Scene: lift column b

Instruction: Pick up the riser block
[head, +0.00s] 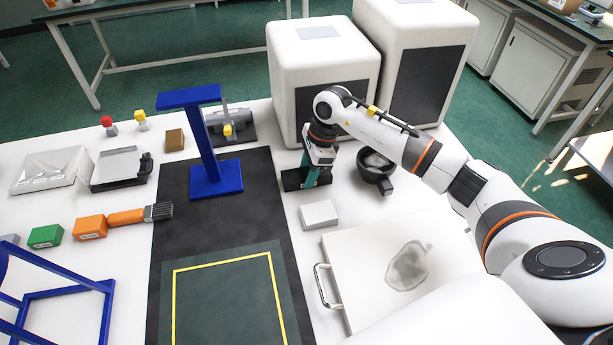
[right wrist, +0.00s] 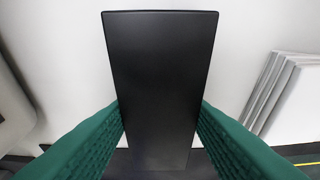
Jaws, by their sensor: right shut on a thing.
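A black block, which I take for the riser block (head: 292,180), is at the back right of the white table, in front of a white cabinet. My right gripper (head: 311,178) points down at it, with green fingers on either side. In the right wrist view the block (right wrist: 158,75) fills the middle, and the fingers of the right gripper (right wrist: 160,125) press on its two long sides. I cannot tell whether the block touches the table. My left gripper is not in view.
A blue stand (head: 216,180) is left of the block on a dark mat (head: 200,235). A white block (head: 319,214) lies just in front, and a dark bowl-like container (head: 374,172) is to the right. White cabinets (head: 322,75) stand close behind.

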